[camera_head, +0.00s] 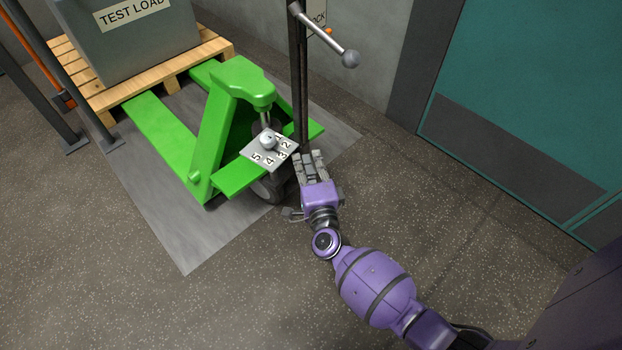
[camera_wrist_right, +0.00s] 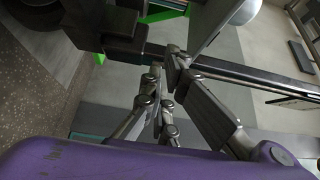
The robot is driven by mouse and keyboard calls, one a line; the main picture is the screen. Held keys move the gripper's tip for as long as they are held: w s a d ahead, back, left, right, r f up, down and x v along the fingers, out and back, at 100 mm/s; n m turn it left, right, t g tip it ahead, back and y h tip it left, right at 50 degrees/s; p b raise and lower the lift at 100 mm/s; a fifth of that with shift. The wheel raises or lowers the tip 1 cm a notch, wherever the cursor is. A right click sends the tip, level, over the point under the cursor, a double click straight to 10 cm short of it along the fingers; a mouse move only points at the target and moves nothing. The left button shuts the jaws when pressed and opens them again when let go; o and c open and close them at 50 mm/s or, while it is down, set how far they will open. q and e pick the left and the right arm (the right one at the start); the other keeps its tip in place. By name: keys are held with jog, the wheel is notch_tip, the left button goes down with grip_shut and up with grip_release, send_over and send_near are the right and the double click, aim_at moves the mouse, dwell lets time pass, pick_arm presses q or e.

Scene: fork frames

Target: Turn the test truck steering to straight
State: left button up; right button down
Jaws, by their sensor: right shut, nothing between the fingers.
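The green test truck (camera_head: 205,135) stands with its forks toward a wooden pallet. A dark upright steering pole (camera_head: 299,95) rises at its front right and carries a cross handle with a grey ball end (camera_head: 350,58). A grey plate (camera_head: 262,152) numbered 1 to 5, with a silver knob (camera_head: 268,140), sits on the truck's front. My right gripper (camera_head: 310,160) is shut and empty close to the pole's lower part; whether it touches the pole I cannot tell. The right wrist view shows its fingers (camera_wrist_right: 165,85) near a dark bar. My left gripper is out of view.
A grey box labelled TEST LOAD (camera_head: 135,50) stands on the wooden pallet (camera_head: 218,46). A dark post with an orange part stands at the left. A grey wall and teal door (camera_head: 540,90) lie right. The speckled floor in front is clear.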

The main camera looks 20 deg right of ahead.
aim_at(272, 164)
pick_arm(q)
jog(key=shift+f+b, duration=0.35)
pick_arm(e)
jog(key=a, duration=0.2)
jog(key=w+a, duration=0.1)
jog(key=shift+w+a, duration=0.2)
jog(key=shift+a, duration=0.15)
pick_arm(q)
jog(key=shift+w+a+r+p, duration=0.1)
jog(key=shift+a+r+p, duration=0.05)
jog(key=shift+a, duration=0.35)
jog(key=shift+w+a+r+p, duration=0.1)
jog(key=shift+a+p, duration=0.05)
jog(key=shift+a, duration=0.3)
pick_arm(e)
jog(key=a, duration=0.4)
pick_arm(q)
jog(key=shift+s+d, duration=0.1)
pick_arm(e)
jog(key=shift+d, duration=0.2)
